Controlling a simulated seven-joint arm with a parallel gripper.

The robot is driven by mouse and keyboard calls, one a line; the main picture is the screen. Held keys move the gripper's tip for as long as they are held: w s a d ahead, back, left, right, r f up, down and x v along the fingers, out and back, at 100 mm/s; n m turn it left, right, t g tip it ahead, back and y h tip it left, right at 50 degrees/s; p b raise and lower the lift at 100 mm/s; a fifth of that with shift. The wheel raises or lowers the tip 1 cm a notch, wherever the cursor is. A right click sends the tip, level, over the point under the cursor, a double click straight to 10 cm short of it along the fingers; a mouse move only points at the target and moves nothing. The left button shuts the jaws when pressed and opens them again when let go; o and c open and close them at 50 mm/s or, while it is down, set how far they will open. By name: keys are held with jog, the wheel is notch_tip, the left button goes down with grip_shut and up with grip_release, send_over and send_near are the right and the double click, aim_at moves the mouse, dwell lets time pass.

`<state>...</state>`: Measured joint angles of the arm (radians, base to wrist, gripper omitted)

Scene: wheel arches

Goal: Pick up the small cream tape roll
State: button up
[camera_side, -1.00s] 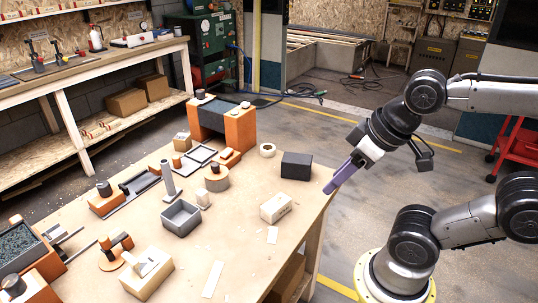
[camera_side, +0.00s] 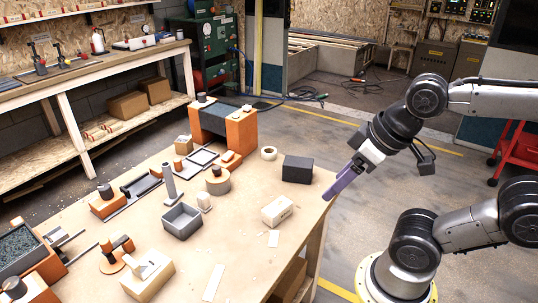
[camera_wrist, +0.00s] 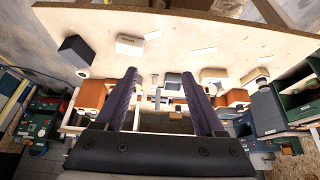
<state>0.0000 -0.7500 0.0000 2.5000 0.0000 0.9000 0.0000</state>
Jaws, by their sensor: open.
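The small cream tape roll (camera_side: 268,153) lies flat on the workbench (camera_side: 240,255), near its far edge and left of a dark block. In the wrist view a small pale ring (camera_wrist: 83,73) beside the dark block looks like the same roll. My gripper (camera_side: 329,195) has purple fingers and hangs by the bench's right edge, apart from the roll and to its lower right in the side view. In the wrist view the fingers (camera_wrist: 159,74) are spread with nothing held between them.
The dark block (camera_side: 297,169) stands between my gripper and the roll. A cream box (camera_side: 277,210) sits nearer the front. The bench's right front is fairly clear.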

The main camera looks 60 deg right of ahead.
jog(key=o, duration=0.4)
jog(key=shift+c, duration=0.2)
jog(key=w+d+r+t, duration=0.2)
jog(key=w+r, duration=0.8)
jog(key=w, duration=0.3)
jog(key=w+d+m+h, duration=0.1)
jog(key=w+d, duration=0.2)
jog(key=w, duration=0.3)
jog(key=w+d+m, duration=0.1)
jog(key=w+d, duration=0.3)
jog(key=w, duration=0.1)
jog(key=m+g+h, duration=0.1)
jog(key=m+g, duration=0.3)
send_over(270, 150)
jog(key=s+a, duration=0.3)
notch_tip(270, 150, down, 29)
jog(key=shift+s+d+f, duration=0.15)
jog(key=shift+f, duration=0.05)
jog(key=shift+x, duration=3.2)
